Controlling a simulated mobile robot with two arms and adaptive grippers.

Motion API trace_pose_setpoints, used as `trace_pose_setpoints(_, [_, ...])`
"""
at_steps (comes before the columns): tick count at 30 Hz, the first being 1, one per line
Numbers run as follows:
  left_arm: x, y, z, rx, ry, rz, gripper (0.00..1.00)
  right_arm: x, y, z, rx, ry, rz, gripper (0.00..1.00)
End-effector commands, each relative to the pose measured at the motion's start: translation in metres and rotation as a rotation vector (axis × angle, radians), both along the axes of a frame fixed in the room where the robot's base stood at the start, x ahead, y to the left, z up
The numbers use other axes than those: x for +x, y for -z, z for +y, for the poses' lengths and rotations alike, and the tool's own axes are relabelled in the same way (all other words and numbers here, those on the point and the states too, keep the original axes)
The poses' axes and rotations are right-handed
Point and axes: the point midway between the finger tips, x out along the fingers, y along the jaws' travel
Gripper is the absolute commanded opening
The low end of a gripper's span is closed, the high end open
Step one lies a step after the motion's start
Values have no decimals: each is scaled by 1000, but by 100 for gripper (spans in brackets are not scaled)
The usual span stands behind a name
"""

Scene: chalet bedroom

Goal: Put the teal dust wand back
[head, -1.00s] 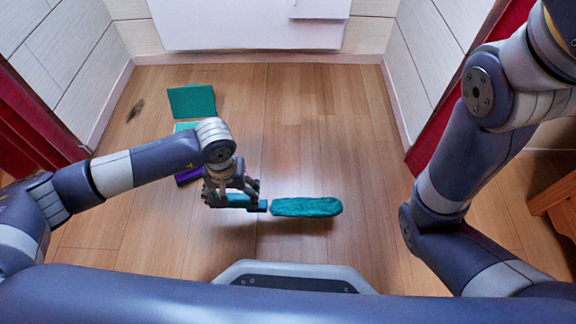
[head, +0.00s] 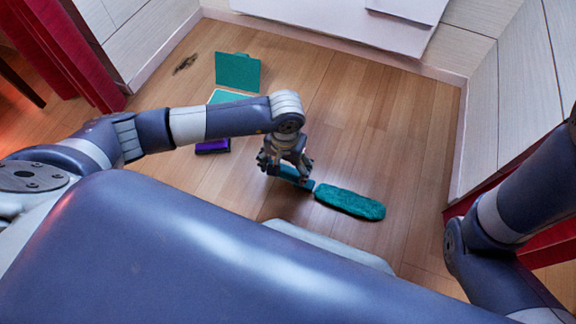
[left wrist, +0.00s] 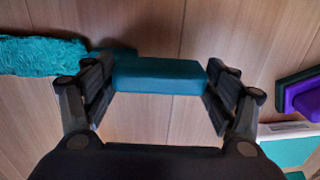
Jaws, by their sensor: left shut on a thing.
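The teal dust wand (head: 350,201) has a fluffy head and a smooth teal handle. My left gripper (head: 287,174) is shut on the handle, and the fluffy head sticks out to its lower right in the head view. In the left wrist view the handle (left wrist: 158,76) lies between the two fingers, with the fluffy head (left wrist: 42,56) at the left. The wand is held roughly level, low over the wooden floor; I cannot tell the exact gap. My right arm shows at the right edge of the head view, but its gripper is out of frame.
An upright teal panel (head: 237,71) stands on the floor, with a lighter teal flat piece (head: 229,96) before it. A purple object (head: 213,146) lies closer, partly behind my left arm. A white furnishing (head: 350,22) stands at the back. The floor right of the wand is clear.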

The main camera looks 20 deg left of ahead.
Motion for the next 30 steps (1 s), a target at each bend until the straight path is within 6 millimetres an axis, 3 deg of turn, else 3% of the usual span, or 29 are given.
trace_pose_setpoints(11, [1, 5, 0, 0, 1, -3, 50, 2, 4, 0, -1, 1, 4, 40])
trace_pose_setpoints(12, [0, 4, 0, 0, 1, -2, 83, 2, 3, 1, -1, 1, 4, 40])
trace_pose_setpoints(14, [0, 4, 0, 0, 1, -2, 97, 2, 3, 0, 0, 0, 4, 40])
trace_pose_setpoints(15, [0, 4, 0, 0, 1, -2, 99, 2, 3, 0, -1, 1, 4, 40])
trace_pose_setpoints(30, [0, -3, 0, 0, 2, -2, 99, 2, -3, 0, 1, 0, 3, 40])
